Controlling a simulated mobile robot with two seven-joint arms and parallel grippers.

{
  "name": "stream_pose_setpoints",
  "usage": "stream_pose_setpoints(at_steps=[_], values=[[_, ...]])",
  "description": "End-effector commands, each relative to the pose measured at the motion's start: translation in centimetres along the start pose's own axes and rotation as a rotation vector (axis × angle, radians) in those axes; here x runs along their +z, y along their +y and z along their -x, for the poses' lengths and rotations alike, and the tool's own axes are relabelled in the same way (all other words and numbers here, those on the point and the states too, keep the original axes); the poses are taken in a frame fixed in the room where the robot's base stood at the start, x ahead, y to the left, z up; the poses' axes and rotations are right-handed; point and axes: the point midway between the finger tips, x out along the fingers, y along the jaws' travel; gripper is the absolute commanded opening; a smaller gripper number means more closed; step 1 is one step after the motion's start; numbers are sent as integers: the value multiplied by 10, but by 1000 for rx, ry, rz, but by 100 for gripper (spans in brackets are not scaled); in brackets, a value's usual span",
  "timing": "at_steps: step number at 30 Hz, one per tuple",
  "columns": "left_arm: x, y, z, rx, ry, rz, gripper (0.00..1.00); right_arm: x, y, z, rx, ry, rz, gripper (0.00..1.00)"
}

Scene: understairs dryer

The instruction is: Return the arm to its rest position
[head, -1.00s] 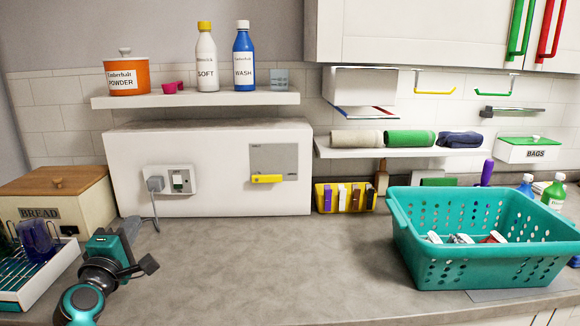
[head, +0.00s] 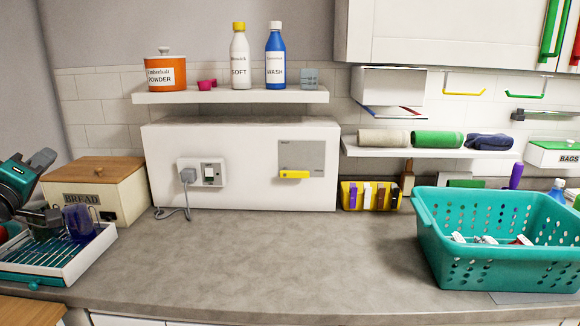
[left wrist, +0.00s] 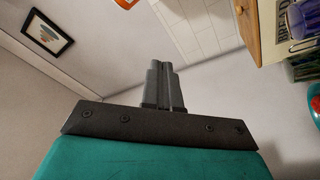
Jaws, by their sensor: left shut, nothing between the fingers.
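My left gripper (head: 42,158) is at the far left edge of the head view, raised over the dish rack and left of the bread box. Its teal body and dark end show there, partly cut off by the picture edge. In the left wrist view its two grey fingers (left wrist: 164,82) are together with nothing between them. They point towards plain wall and tiles. My right gripper is in neither view.
The bread box (head: 97,190) and the dish rack (head: 60,262), with a blue cup (head: 79,221), are close to my left arm. A teal basket (head: 497,245) stands at the right. The middle of the worktop (head: 270,255) is clear. A picture frame (left wrist: 47,32) hangs on a wall.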

Motion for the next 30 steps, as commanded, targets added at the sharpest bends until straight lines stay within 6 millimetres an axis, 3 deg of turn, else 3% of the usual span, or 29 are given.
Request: stream_pose_setpoints(at_steps=[1,5,10,14,18,21,27,29,30], values=[[40,-18,6,-37,-69,-65,0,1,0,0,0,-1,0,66],[96,-43,26,-81,-172,-253,0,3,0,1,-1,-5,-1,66],[180,-80,71,-107,-351,-528,0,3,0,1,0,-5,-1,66],[251,-110,131,-84,-527,-765,0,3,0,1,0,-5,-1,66],[314,-132,206,-10,-708,-987,0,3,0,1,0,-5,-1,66],[346,-140,256,56,-810,-1100,0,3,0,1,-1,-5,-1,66],[388,-145,344,195,-972,-1258,0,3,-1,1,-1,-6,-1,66],[398,-144,370,241,-1013,-1295,0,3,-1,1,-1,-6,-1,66],[404,-139,374,237,-1008,-1275,0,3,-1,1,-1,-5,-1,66]])
